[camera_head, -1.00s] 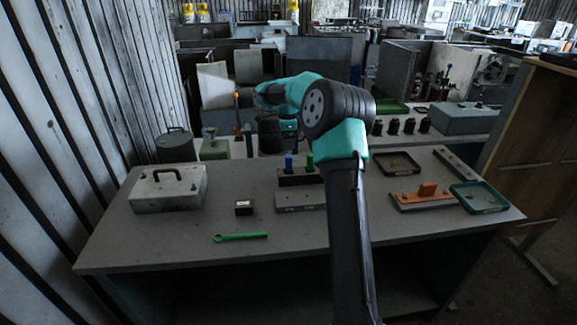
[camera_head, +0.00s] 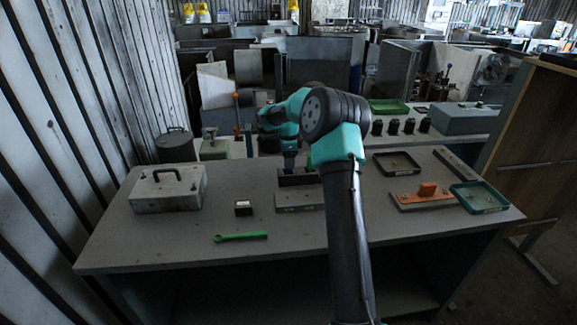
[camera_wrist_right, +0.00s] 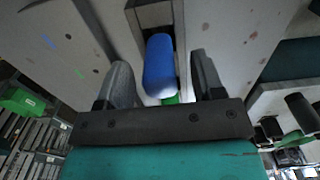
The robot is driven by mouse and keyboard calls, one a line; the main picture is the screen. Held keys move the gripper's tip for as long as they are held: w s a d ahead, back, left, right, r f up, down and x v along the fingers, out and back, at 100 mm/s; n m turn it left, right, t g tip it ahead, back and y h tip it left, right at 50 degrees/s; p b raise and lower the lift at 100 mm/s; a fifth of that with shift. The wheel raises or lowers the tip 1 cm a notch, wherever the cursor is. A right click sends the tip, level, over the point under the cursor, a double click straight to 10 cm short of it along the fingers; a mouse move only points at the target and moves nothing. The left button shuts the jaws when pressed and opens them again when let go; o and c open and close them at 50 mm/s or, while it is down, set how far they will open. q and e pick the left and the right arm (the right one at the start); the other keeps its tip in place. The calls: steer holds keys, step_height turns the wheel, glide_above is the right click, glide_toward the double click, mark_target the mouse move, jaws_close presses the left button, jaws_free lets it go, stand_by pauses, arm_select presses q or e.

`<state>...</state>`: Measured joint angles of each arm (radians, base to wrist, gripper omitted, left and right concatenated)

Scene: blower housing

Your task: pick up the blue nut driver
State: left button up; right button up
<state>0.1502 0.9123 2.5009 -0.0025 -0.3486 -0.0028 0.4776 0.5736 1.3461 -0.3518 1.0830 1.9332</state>
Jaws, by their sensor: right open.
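The blue nut driver (camera_wrist_right: 159,66) shows its blue handle in the right wrist view, standing in a rack (camera_wrist_right: 150,14). My right gripper (camera_wrist_right: 163,78) is open, with one finger on either side of the handle in that view and visible gaps to both. In the head view my right gripper (camera_head: 289,160) is over the dark rack (camera_head: 297,181) and hides the blue handle. A green handle (camera_wrist_right: 171,99) shows just behind the blue one in the wrist view. My left gripper is not in view.
On the bench (camera_head: 165,240) lie a green wrench (camera_head: 241,237), a small dark box (camera_head: 243,208), a grey toolbox (camera_head: 168,188) and a grey block (camera_head: 294,201). To the right are an orange fixture (camera_head: 427,193) and a teal tray (camera_head: 479,197). The front left of the bench is clear.

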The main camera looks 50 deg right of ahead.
step_height(320, 180, down, 2)
steer(key=shift+f, duration=0.25)
steer(key=shift+c, duration=0.4)
steer(key=c, duration=1)
steer(key=shift+r, duration=0.15)
step_height(320, 180, up, 10)
steer(key=shift+f, duration=0.1)
